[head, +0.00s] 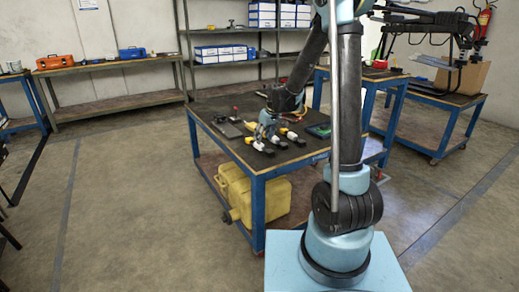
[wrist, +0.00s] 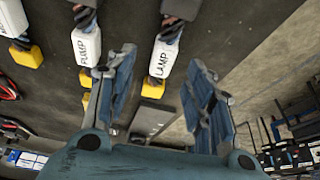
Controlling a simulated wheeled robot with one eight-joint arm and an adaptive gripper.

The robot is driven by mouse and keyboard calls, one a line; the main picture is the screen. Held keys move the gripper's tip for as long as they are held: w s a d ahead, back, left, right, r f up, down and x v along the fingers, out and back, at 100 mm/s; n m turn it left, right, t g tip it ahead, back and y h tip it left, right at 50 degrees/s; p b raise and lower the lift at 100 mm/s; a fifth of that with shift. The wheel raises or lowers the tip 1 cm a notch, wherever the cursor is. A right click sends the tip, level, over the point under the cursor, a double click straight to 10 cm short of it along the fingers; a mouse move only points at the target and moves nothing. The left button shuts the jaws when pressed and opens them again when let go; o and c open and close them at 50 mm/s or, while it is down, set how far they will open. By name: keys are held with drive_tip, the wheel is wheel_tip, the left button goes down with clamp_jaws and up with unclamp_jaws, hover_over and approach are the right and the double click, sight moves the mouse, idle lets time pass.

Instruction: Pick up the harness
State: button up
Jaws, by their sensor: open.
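Several short harness pieces with white labelled connectors, dark braided leads and yellow ends lie on the dark top of the blue-legged table (head: 285,168). In the wrist view, the piece marked LAMP (wrist: 162,60) lies ahead between my fingertips, its yellow end nearer me. The piece marked PUMP (wrist: 87,46) is to its left, and a third white connector (wrist: 12,18), its label unreadable, is at the left edge. My gripper (wrist: 162,62) is open and empty. In the head view, it points down over the pieces and partly hides them.
A dark flat case (head: 228,127) and a green-edged tablet (head: 320,131) flank the pieces on the table. Yellow containers (head: 255,197) stand on its lower shelf. A bench with an orange toolbox (head: 55,62) is at the back left. The floor at left is clear.

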sight(259, 146)
drive_tip(key=shift+w+a+f, duration=0.3)
drive_tip(key=shift+a+f, duration=0.1)
drive_tip(key=shift+f, duration=0.25)
drive_tip(key=shift+w+a+f, duration=0.25)
drive_tip(key=shift+a+f, duration=0.1)
drive_tip(key=shift+f, duration=0.25)
drive_tip(key=shift+x, duration=0.9)
drive_tip(key=shift+d, duration=0.1)
clamp_jaws()
